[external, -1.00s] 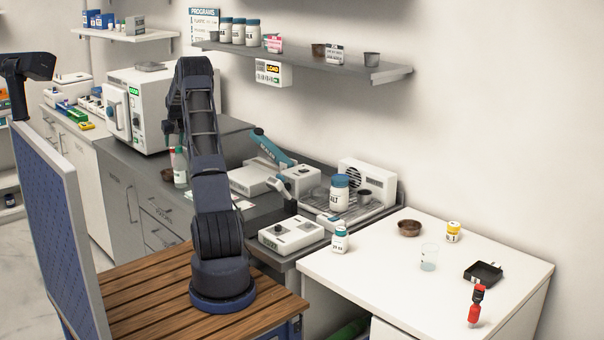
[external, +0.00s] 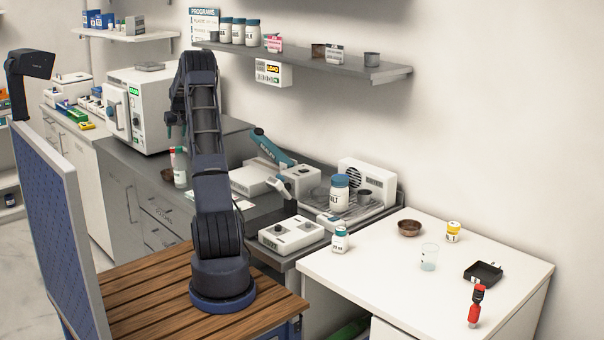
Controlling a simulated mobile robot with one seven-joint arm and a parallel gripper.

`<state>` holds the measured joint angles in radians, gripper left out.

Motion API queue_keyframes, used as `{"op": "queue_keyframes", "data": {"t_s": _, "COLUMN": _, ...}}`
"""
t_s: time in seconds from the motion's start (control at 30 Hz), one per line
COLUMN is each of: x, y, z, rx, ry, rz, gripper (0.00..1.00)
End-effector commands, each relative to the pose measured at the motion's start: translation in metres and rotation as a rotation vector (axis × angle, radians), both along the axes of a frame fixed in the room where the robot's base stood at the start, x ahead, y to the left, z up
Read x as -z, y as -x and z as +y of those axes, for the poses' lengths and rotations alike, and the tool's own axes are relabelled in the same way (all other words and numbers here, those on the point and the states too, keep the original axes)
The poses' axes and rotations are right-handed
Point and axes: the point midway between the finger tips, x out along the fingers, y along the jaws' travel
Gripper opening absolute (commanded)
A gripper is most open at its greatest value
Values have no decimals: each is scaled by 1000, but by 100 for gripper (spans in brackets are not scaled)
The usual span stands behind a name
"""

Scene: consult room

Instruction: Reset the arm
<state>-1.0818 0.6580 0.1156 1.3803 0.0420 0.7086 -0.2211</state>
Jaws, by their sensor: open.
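My dark blue arm stands on the slatted wooden top (external: 140,301), bent at its top. My gripper (external: 175,131) hangs at the left of the arm, in front of the white oven-like machine (external: 150,112). It is open, and no object shows between its fingers. The arm links partly hide it. A clear bottle with a red and green top (external: 179,170) stands on the grey counter below the gripper, apart from it.
A sealer with a blue lever (external: 270,146) and a white control box (external: 291,234) stand right of my arm. A wall shelf (external: 325,66) hangs above. The white table (external: 380,268) holds a bowl, beaker, black tray and red tool. A blue panel (external: 55,225) stands left.

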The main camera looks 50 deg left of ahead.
Motion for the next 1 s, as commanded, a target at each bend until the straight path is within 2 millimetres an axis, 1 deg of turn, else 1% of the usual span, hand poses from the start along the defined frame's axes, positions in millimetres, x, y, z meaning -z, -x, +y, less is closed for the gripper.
{"op": "queue_keyframes", "data": {"t_s": 0.03, "x": -19, "y": -7, "z": -9, "rx": 14, "ry": -19, "rz": 8, "gripper": 49}}
{"op": "queue_keyframes", "data": {"t_s": 0.17, "x": -66, "y": -25, "z": -44, "rx": 54, "ry": -57, "rz": 37, "gripper": 49}}
{"op": "queue_keyframes", "data": {"t_s": 0.2, "x": -80, "y": -32, "z": -57, "rx": 70, "ry": -66, "rz": 42, "gripper": 49}}
{"op": "queue_keyframes", "data": {"t_s": 0.27, "x": -98, "y": -42, "z": -79, "rx": 95, "ry": -73, "rz": 46, "gripper": 49}}
{"op": "queue_keyframes", "data": {"t_s": 0.3, "x": -109, "y": -50, "z": -95, "rx": 115, "ry": -78, "rz": 47, "gripper": 49}}
{"op": "queue_keyframes", "data": {"t_s": 0.37, "x": -124, "y": -62, "z": -121, "rx": 146, "ry": -79, "rz": 45, "gripper": 49}}
{"op": "queue_keyframes", "data": {"t_s": 0.4, "x": -133, "y": -70, "z": -139, "rx": 169, "ry": -79, "rz": 41, "gripper": 49}}
{"op": "queue_keyframes", "data": {"t_s": 0.47, "x": -144, "y": -81, "z": -168, "rx": 204, "ry": -75, "rz": 37, "gripper": 49}}
{"op": "queue_keyframes", "data": {"t_s": 0.5, "x": -151, "y": -88, "z": -188, "rx": 228, "ry": -72, "rz": 33, "gripper": 49}}
{"op": "queue_keyframes", "data": {"t_s": 0.57, "x": -162, "y": -98, "z": -218, "rx": 265, "ry": -66, "rz": 26, "gripper": 49}}
{"op": "queue_keyframes", "data": {"t_s": 0.6, "x": -168, "y": -104, "z": -238, "rx": 292, "ry": -63, "rz": 21, "gripper": 49}}
{"op": "queue_keyframes", "data": {"t_s": 0.67, "x": -177, "y": -111, "z": -269, "rx": 331, "ry": -57, "rz": 15, "gripper": 49}}
{"op": "queue_keyframes", "data": {"t_s": 0.7, "x": -182, "y": -115, "z": -289, "rx": 357, "ry": -53, "rz": 10, "gripper": 49}}
{"op": "queue_keyframes", "data": {"t_s": 0.77, "x": -190, "y": -120, "z": -320, "rx": 396, "ry": -48, "rz": 5, "gripper": 49}}
{"op": "queue_keyframes", "data": {"t_s": 0.8, "x": -195, "y": -122, "z": -340, "rx": 422, "ry": -44, "rz": 2, "gripper": 49}}
{"op": "queue_keyframes", "data": {"t_s": 0.87, "x": -201, "y": -124, "z": -370, "rx": 463, "ry": -39, "rz": -3, "gripper": 49}}
{"op": "queue_keyframes", "data": {"t_s": 0.9, "x": -205, "y": -124, "z": -390, "rx": 490, "ry": -35, "rz": -5, "gripper": 49}}
{"op": "queue_keyframes", "data": {"t_s": 0.97, "x": -210, "y": -124, "z": -421, "rx": 530, "ry": -30, "rz": -10, "gripper": 49}}
{"op": "queue_keyframes", "data": {"t_s": 1.0, "x": -213, "y": -123, "z": -441, "rx": 557, "ry": -26, "rz": -12, "gripper": 49}}
